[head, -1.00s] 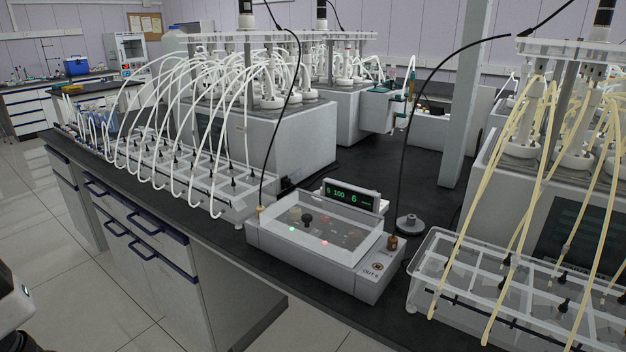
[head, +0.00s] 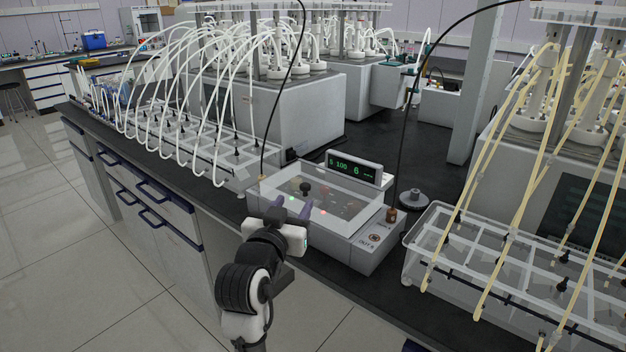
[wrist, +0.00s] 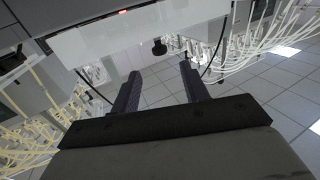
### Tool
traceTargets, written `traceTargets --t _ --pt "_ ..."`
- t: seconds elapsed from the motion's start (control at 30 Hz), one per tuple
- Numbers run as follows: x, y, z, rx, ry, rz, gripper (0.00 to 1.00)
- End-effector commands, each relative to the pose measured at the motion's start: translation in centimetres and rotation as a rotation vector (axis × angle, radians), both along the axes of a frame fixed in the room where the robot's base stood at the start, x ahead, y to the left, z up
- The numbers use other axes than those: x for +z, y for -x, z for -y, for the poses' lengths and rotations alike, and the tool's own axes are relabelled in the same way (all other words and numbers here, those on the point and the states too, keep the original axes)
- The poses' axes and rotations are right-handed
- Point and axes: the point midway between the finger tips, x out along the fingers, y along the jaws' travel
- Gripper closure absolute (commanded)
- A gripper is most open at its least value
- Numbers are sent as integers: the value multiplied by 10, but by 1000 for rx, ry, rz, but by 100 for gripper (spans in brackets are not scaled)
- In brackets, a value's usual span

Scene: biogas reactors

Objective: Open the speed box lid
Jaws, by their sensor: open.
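The speed box (head: 357,255) is a pale grey box on the black bench. Its clear lid (head: 345,212) lies flat over the top and looks closed. A black knob (head: 305,188) and small red and green lights show through it. A green display reading "100" and "6" stands at its back. My gripper (head: 292,208) is at the box's front left edge, with open, empty fingers pointing towards the lid. Whether they touch it is unclear. In the wrist view my gripper (wrist: 157,74) also shows apart-set dark fingers, with a pale box surface (wrist: 110,42) beyond.
A clear rack with yellow tubes (head: 425,238) stands right of the box. A rack with white tubes (head: 200,145) stands left. A round grey weight-like piece (head: 413,201) and a black cable (head: 402,130) are behind right. Floor is free in front left.

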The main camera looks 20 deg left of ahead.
Motion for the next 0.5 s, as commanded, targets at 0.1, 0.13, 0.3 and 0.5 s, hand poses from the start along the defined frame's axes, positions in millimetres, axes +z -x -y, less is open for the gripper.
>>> traceTargets --t 0.1,0.13,0.3,0.5 --pt "3 -27 -1 -2 0 -2 55" --pt "3 -34 -1 -2 0 -2 55" --pt "3 -69 -3 -1 0 0 55" --pt "2 -98 -4 1 0 1 55"
